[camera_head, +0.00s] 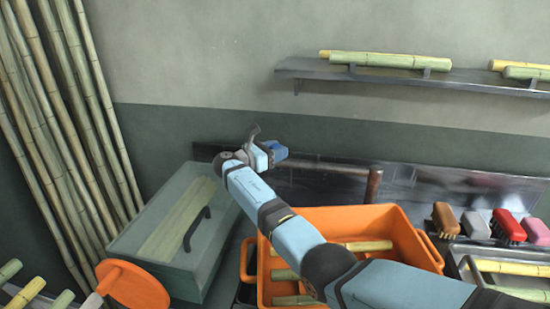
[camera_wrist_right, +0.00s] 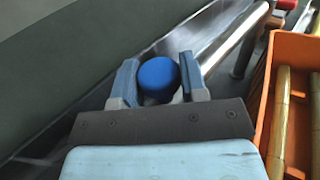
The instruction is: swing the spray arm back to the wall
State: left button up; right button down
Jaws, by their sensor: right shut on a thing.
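The spray arm (camera_head: 335,168) is a thin metal pipe reaching left from an upright rusty post (camera_head: 373,186) in front of the back wall. It also shows in the right wrist view (camera_wrist_right: 228,45), running up and right from a round blue knob (camera_wrist_right: 157,75) to the post. My right gripper (camera_head: 266,152) is at the pipe's left end, shut on the blue knob. In the right wrist view its fingers (camera_wrist_right: 160,85) stand on either side of the knob. The head view partly hides the grip. My left gripper is not in view.
An orange crate (camera_head: 390,216) with cane pieces lies under my right arm. A glass-topped green box (camera_head: 160,262) with a black handle stands at left. Brushes (camera_head: 508,226) sit at right. A wall shelf (camera_head: 400,77) holds canes. Tall canes (camera_head: 65,110) lean at left.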

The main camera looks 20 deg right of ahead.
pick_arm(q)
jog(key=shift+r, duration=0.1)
pick_arm(e)
jog(key=shift+d+r, duration=0.1)
jog(key=shift+d, duration=0.05)
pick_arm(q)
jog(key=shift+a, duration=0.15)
pick_arm(e)
jog(key=shift+w+r, duration=0.1)
jog(key=c, duration=0.8)
grip_release()
jog(key=shift+d, duration=0.1)
jog(key=shift+o, duration=0.7)
jog(key=shift+w+d+f, duration=0.15)
jog(key=shift+f, duration=0.15)
jog(key=shift+a+r, duration=0.15)
jog(key=shift+a, duration=0.1)
pick_arm(q)
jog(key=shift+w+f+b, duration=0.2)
jog(key=shift+b, duration=0.15)
pick_arm(e)
jog(key=v, duration=1.3)
jog(key=shift+a, duration=0.2)
